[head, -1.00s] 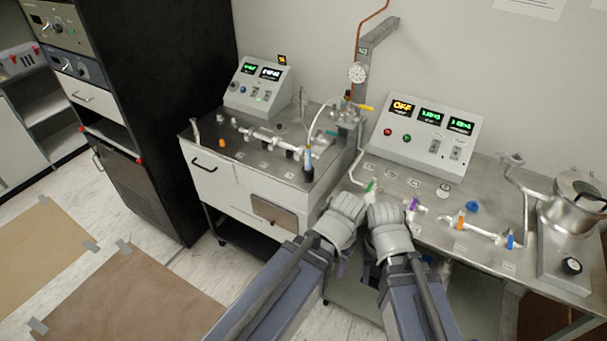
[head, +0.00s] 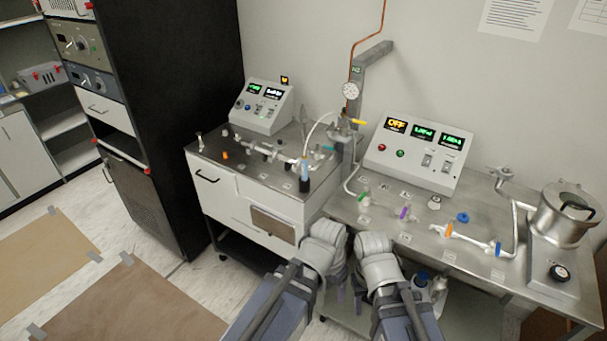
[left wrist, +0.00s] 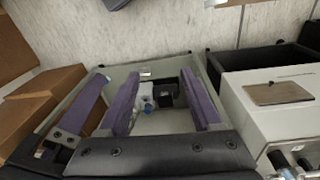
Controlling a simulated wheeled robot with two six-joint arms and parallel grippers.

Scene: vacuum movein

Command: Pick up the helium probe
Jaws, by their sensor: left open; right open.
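I cannot make out the helium probe for certain. A slim upright piece with a blue and white body and a black foot (head: 304,174) stands at the right front of the left cart and may be it. My left gripper (head: 327,250) is in front of the gap between the two carts, below and right of that piece. In the left wrist view its purple fingers (left wrist: 160,85) are apart with nothing gripped between them. My right gripper (head: 378,262) is close beside it, before the right bench's front edge. It is open; its fingertips are mostly hidden.
The right bench (head: 400,225) carries valves, a control panel (head: 418,148) and a metal vessel (head: 565,215). A bottle and a black box (left wrist: 162,95) sit low beneath.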

